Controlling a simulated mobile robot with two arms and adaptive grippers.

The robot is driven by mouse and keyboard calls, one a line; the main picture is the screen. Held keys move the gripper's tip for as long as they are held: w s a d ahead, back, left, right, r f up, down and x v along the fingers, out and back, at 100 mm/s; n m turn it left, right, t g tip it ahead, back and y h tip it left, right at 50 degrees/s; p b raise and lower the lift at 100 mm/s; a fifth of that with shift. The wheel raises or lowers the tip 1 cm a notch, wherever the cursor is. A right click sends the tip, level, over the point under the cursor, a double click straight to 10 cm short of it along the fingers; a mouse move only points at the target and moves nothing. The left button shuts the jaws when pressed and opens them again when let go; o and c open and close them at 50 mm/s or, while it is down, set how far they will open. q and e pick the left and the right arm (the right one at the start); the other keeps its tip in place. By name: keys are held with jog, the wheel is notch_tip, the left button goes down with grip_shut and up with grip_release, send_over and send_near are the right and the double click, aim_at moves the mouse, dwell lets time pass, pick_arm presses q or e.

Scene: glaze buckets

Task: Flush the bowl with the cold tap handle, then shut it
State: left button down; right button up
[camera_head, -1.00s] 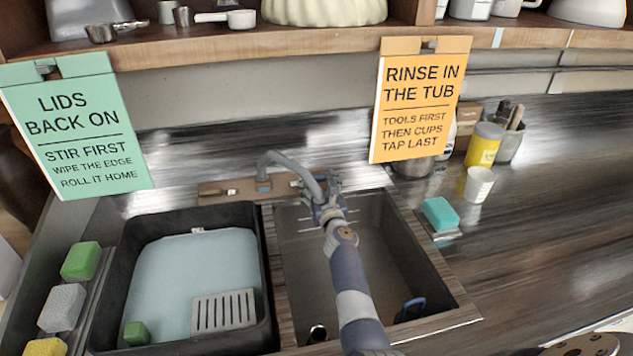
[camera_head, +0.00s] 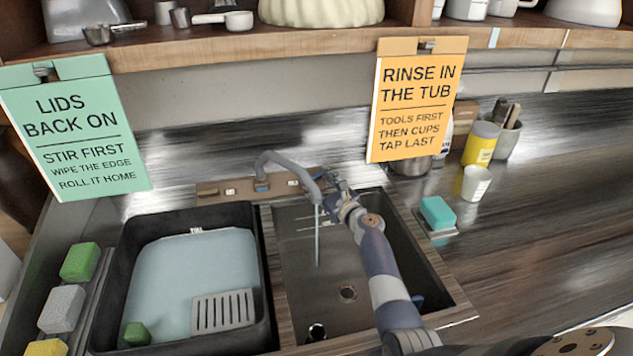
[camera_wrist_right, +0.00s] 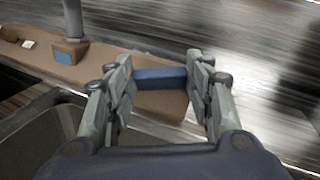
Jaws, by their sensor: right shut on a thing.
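The metal sink bowl (camera_head: 305,275) is right of the dark tub, with a round drain (camera_head: 348,293) in its floor. The grey tap spout (camera_head: 284,161) arches over it, and a thin water stream (camera_head: 317,240) falls into the bowl. My right gripper (camera_head: 332,190) is at the right end of the brown tap base (camera_head: 222,188). In the right wrist view its fingers (camera_wrist_right: 160,80) are shut on the blue cold tap handle (camera_wrist_right: 158,74), which lies crosswise between them. In the head view the gripper mostly hides the handle. My left gripper is not in view.
The dark tub (camera_head: 262,310) holds pale water, a slotted grey rack (camera_head: 223,311) and a green sponge (camera_head: 136,333). A teal sponge (camera_head: 437,212), white cup (camera_head: 476,182) and yellow can (camera_head: 481,144) stand on the right counter. Signs hang from the shelf above.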

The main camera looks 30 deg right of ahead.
jog(key=n+y, duration=0.1)
jog(key=n+y+b, duration=0.1)
jog(key=shift+d+n+g, duration=0.3)
jog(key=shift+g, duration=0.1)
jog(key=n+y+b, duration=0.1)
jog(key=n+g+y+b, duration=0.1)
jog(key=n, duration=0.1)
jog(key=shift+w+d+y, duration=0.15)
jog(key=shift+y, duration=0.25)
jog(key=n+g+y+b, duration=0.1)
jog(key=n, duration=0.1)
jog(key=n+g+y+b, duration=0.1)
jog(key=b, duration=0.1)
jog(key=shift+w+d+r+n+g, duration=0.1)
jog(key=shift+d+r+n+g, duration=0.05)
jog(key=shift+n+g, duration=0.25)
jog(key=shift+r+n+g+y+b, duration=0.15)
jog(key=shift+n+g+y+b, duration=0.35)
jog(key=shift+n+g+b, duration=0.35)
jog(key=o, duration=0.8)
jog(key=shift+o, duration=1.3)
jog(key=shift+w, duration=0.2)
